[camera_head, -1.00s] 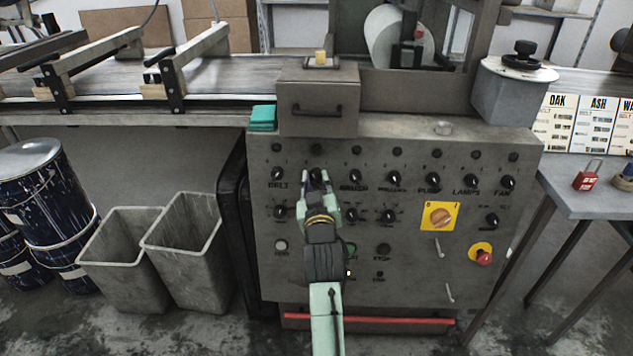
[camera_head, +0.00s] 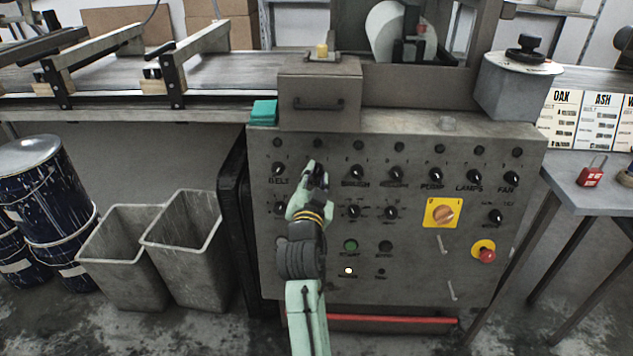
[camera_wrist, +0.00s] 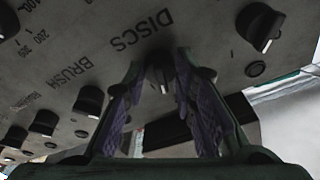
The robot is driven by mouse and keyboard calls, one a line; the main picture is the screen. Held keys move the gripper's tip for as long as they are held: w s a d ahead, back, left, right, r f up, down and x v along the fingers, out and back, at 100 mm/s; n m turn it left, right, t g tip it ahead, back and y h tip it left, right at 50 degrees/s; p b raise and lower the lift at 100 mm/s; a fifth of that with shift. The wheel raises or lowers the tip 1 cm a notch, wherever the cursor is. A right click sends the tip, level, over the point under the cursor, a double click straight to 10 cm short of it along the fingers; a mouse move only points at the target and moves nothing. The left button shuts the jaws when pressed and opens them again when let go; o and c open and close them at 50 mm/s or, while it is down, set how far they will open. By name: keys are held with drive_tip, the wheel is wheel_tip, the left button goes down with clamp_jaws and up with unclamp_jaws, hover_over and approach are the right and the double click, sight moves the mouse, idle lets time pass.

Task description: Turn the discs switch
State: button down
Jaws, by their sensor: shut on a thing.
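The discs switch (camera_wrist: 160,72) is a dark knob with a pale pointer mark, beside the printed word DISCS in the wrist view. My gripper (camera_wrist: 160,85) has its two purple-lined fingers on either side of this knob and is shut on it. In the head view my gripper (camera_head: 316,178) is at the top row of knobs, between the BELT knob (camera_head: 278,170) and the BRUSH knob (camera_head: 357,173). There my fingers hide most of the discs switch and its label.
The grey control panel (camera_head: 420,280) carries several similar knobs close by. An orange rotary switch on a yellow plate (camera_head: 443,213) and a red stop button (camera_head: 486,255) are to the right. Two grey bins (camera_head: 180,250) stand on the left.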

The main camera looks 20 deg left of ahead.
drive_tip(key=shift+a+m+h+b, duration=0.1)
drive_tip(key=shift+m+h+b, duration=0.45)
drive_tip(key=shift+m, duration=1.25)
drive_tip(key=c, duration=1.3)
unclamp_jaws()
drive_tip(key=s, duration=0.4)
drive_tip(key=s+d, duration=0.1)
drive_tip(key=s, duration=0.3)
drive_tip(key=s+d, duration=0.1)
drive_tip(key=s, duration=0.2)
drive_tip(key=shift+s+d, duration=0.1)
drive_tip(key=shift+s, duration=0.3)
